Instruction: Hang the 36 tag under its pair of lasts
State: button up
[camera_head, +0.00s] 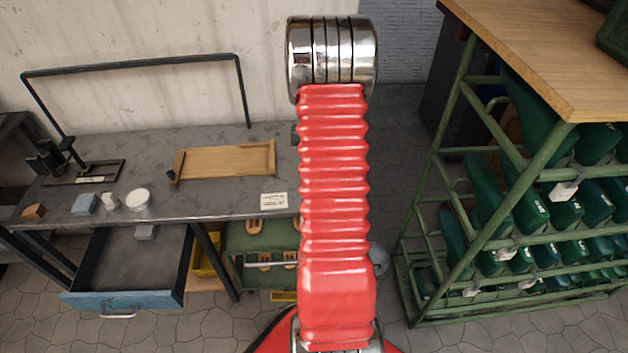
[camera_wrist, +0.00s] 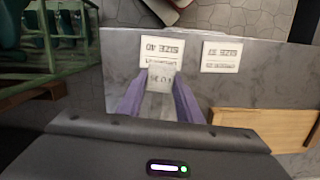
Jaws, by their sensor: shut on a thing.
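In the wrist view my gripper (camera_wrist: 160,98) is shut on a small pale tag (camera_wrist: 162,76) between its purple fingers. The tag's print is upside down and too small to read surely. It is over the grey bench, in front of an upside-down card marked SIZE 40 (camera_wrist: 160,48); I cannot tell whether it touches the bench. In the head view my red arm hides the gripper and tag. Green lasts (camera_head: 563,212) stand in rows on the green rack (camera_head: 476,225) at the right. White tags (camera_head: 564,189) hang on the rack's rails, their numbers unreadable.
A second size card (camera_wrist: 221,57) lies on the bench, also seen in the head view (camera_head: 274,200). A wooden tray (camera_head: 226,160), a white round tin (camera_head: 138,199) and small blocks share the bench. A blue-fronted drawer (camera_head: 125,298) stands open. Open floor separates bench and rack.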

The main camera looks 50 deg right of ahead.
jog(key=shift+f, duration=0.45)
jog(key=shift+f, duration=1.85)
jog(key=shift+f, duration=0.15)
jog(key=o, duration=1)
jog(key=shift+o, duration=0.2)
jog(key=r, duration=0.4)
jog(key=d+r, duration=0.1)
jog(key=r, duration=0.3)
jog(key=w+r, duration=0.1)
jog(key=r, duration=0.3)
jog(key=shift+d+r, duration=0.1)
jog(key=shift+d, duration=0.1)
